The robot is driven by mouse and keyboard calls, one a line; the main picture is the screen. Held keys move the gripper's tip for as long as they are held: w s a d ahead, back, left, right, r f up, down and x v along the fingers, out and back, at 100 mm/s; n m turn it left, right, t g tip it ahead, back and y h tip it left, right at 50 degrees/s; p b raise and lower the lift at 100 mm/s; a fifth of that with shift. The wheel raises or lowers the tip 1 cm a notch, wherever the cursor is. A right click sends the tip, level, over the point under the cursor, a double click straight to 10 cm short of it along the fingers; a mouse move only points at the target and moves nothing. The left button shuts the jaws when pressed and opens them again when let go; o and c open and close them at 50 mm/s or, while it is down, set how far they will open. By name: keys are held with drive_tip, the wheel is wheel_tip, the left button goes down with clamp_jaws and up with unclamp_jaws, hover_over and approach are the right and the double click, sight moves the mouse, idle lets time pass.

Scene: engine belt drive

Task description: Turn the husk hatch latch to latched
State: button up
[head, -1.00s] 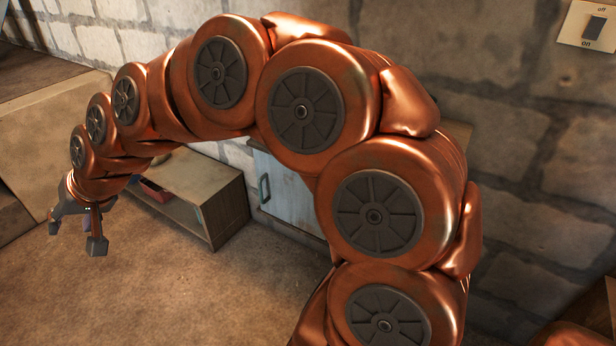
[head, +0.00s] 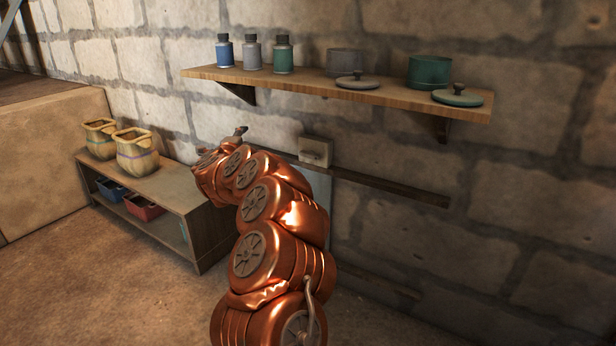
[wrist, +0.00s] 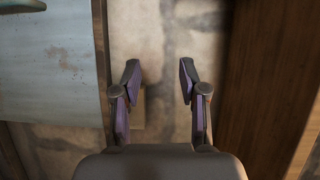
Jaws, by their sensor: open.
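I cannot make out the husk hatch latch for certain in either view. My gripper (wrist: 158,76) is open and empty in the wrist view, with its two purple-padded fingers apart over the stone wall. In the head view only a dark tip of the gripper (head: 239,131) shows beyond my copper arm, in front of the wall. A pale blue panel (wrist: 50,70) fills the left of the wrist view, with part of a teal handle (wrist: 22,5) at its top edge. Whether it belongs to the hatch, I cannot tell.
A wall shelf (head: 300,88) with several bottles and pots hangs above my arm. A beige wall plate (head: 315,151) sits on a dark rail (head: 390,187) right of the gripper. A low cabinet (head: 165,190) with two sacks stands left. The floor at the front left is clear.

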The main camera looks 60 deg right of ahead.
sight(308, 156)
drive_tip(key=shift+s+d+f+m+g+h+b, duration=0.45)
drive_tip(key=shift+s+d+f+m+g+b, duration=0.4)
drive_tip(key=shift+s+d+f+g, duration=0.9)
drive_tip(key=shift+s+d+f+m+g+h+b, duration=0.5)
drive_tip(key=shift+s+d+f+m+g, duration=0.4)
drive_tip(key=shift+s+d+f, duration=1.05)
drive_tip(key=shift+s+d+f+m+g+h+b, duration=0.35)
drive_tip(key=shift+s+d+f+m+g+b, duration=0.6)
drive_tip(key=shift+s+d, duration=1.55)
drive_tip(key=shift+d+f, duration=0.35)
drive_tip(key=shift+d, duration=0.4)
drive_tip(key=shift+w+d+r+b, duration=0.1)
drive_tip(key=shift+d+b, duration=0.15)
drive_tip(key=shift+d, duration=0.7)
drive_tip(key=shift+w+d+r+b, duration=0.1)
drive_tip(key=shift+d+b, duration=0.15)
drive_tip(key=shift+d, duration=0.65)
clamp_jaws()
